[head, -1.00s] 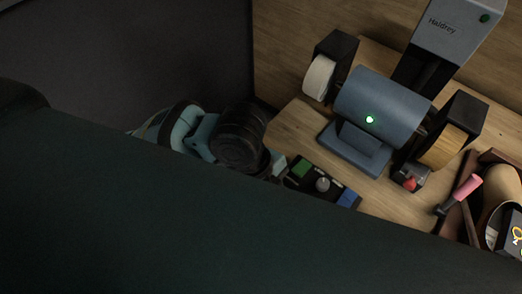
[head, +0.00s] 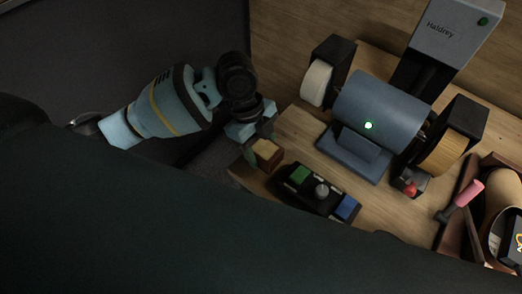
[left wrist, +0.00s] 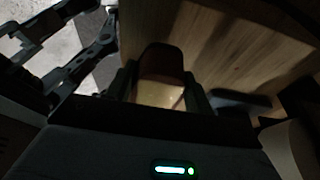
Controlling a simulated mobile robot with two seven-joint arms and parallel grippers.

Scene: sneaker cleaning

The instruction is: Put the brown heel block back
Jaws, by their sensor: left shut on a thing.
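My left gripper (head: 262,150) is shut on the brown heel block (head: 267,153), at the left edge of the wooden bench. The block has a tan top face and darker brown sides. In the left wrist view the block (left wrist: 161,92) sits between the two fingers, with a dark brown far end and a pale lit near face. A black holder (head: 318,193) with a green block (head: 299,174), a grey knob (head: 321,191) and a blue block (head: 346,207) lies just right of the gripper. My right gripper is out of view.
A blue bench grinder (head: 380,112) with two wheels stands behind the holder. A brown tray (head: 457,222) with a pink-handled tool (head: 466,193) is at the right. A large dark shape hides the lower part of the head view.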

